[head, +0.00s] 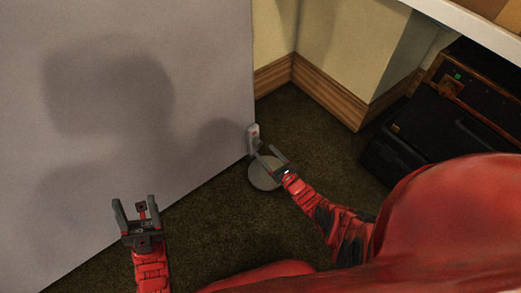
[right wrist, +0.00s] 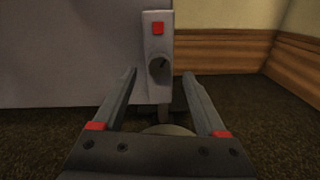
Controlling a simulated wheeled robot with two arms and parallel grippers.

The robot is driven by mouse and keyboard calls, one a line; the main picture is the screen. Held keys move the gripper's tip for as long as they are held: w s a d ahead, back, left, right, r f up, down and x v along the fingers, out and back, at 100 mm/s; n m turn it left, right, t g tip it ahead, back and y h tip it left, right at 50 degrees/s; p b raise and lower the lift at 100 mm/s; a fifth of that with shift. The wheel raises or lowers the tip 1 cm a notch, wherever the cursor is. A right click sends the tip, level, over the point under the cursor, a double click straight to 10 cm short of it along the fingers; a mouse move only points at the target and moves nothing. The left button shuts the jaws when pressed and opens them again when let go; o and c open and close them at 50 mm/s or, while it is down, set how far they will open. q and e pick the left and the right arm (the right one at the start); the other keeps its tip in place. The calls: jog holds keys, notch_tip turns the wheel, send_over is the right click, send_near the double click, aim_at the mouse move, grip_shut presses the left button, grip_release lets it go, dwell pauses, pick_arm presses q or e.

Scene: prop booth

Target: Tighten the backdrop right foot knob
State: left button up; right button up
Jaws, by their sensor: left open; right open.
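The grey backdrop panel (head: 150,90) fills the left of the head view. At its right lower corner stands a light bracket (head: 253,132) over a round grey foot disc (head: 258,178). Whether the fingers touch the knob I cannot tell. My left gripper (head: 135,207) is open and empty before the panel.
A wall with a wooden baseboard (head: 325,95) stands behind the bracket. Black cases (head: 420,140) lie at the right, under a white-edged surface (head: 470,25). Dark carpet (head: 290,120) is clear between panel, wall and cases.

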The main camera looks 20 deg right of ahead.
aim_at(259, 145)
jog(key=b+x, duration=0.1)
jog(key=x, duration=0.2)
jog(key=shift+w+a+f, duration=0.15)
jog(key=shift+w, duration=0.15)
jog(key=shift+w+a, duration=0.1)
jog(key=shift+w, duration=0.2)
grip_shut()
